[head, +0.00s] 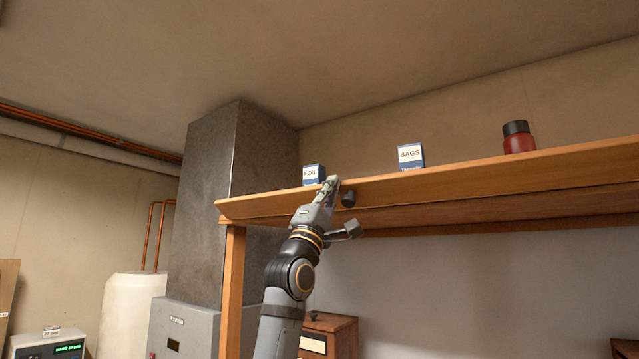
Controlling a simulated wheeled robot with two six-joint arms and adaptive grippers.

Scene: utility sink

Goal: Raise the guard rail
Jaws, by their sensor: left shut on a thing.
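The guard rail (480,175) is a long wooden board along the front of a high shelf. It runs from left of the middle to the right edge of the head view. My left gripper (331,184) reaches up from below to the rail's left part. It is shut on the rail near its upper edge, and its fingers hide part of the board there. A dark, rounded knob-like piece (348,199) shows just right of the fingers; I cannot tell whether it belongs to the rail. My right gripper is not in view.
A blue-and-white box (313,174), a box marked BAGS (411,156) and a red jar with a black lid (519,138) stand behind the rail. A wooden post (232,290) supports the shelf's left end. A grey column (210,200) stands beside it.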

